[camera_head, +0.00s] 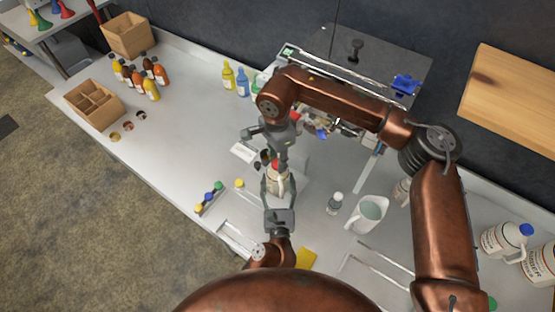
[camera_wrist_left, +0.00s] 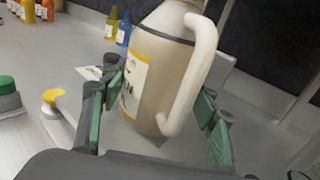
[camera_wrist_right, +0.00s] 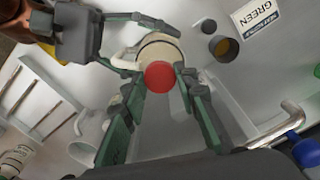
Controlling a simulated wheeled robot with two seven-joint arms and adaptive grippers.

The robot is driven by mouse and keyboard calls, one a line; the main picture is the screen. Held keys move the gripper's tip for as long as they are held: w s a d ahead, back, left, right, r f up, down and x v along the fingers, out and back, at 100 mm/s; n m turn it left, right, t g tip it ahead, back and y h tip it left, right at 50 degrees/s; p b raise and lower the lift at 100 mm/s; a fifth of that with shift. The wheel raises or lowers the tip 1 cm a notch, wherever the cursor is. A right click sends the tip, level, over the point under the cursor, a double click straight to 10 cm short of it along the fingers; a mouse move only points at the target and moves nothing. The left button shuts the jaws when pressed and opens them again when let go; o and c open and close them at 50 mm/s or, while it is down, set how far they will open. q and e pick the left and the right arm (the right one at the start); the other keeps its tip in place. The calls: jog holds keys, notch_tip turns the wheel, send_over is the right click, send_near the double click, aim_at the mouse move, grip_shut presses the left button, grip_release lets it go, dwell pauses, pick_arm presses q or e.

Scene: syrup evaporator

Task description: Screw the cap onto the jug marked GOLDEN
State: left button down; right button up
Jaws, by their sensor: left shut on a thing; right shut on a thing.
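The cream jug (camera_head: 277,186) stands upright on the bench, with a handle and a label (camera_wrist_left: 134,84) whose lettering I cannot read in full. My left gripper (camera_head: 277,196) is shut around the jug's body, with a finger on each side in the left wrist view (camera_wrist_left: 155,112). My right gripper (camera_head: 274,164) points down over the jug's top and is shut on the red cap (camera_wrist_right: 159,77). In the right wrist view the cap lines up over the jug (camera_wrist_right: 160,45). Whether it touches the neck is hard to tell. The jug's neck is hidden.
A white card (camera_head: 242,152) marked GREEN in the right wrist view (camera_wrist_right: 262,15) lies near the jug. A white pitcher (camera_head: 367,214) and a small bottle (camera_head: 335,203) stand to the right. Colored caps (camera_head: 209,197) sit at front left.

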jog(key=shift+m, duration=1.7)
grip_shut()
jog(key=o, duration=1.2)
grip_release()
jog(key=shift+r, duration=2.25)
jog(key=o, duration=0.6)
